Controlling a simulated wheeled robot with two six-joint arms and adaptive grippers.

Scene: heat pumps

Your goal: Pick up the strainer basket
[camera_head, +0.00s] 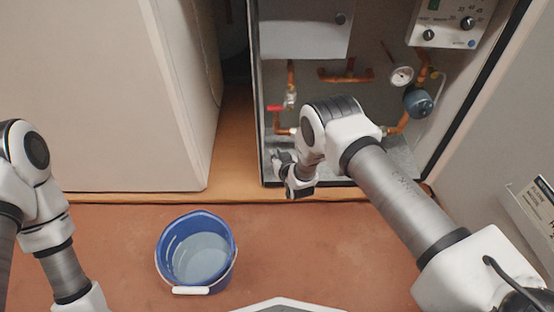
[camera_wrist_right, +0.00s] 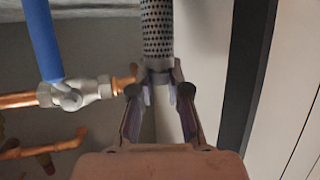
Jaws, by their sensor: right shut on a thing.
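The strainer basket (camera_wrist_right: 157,32) is a grey perforated metal cylinder at the top centre of the right wrist view. My right gripper (camera_wrist_right: 160,84) is shut on its near end, one finger on each side. The basket's far end runs out of that view. In the head view my right gripper (camera_head: 284,168) is at the lower left of the open cabinet, partly hidden by its own wrist. I cannot make out the basket there. My left arm shows at the left edge, but its gripper is out of view.
Beside the basket, a valve (camera_wrist_right: 80,94) with a blue lever (camera_wrist_right: 42,40) sits on copper pipe. The cabinet also holds a red-handled valve (camera_head: 289,100), a gauge (camera_head: 401,75) and a control box (camera_head: 450,22). A blue bucket (camera_head: 164,263) of water stands on the open floor.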

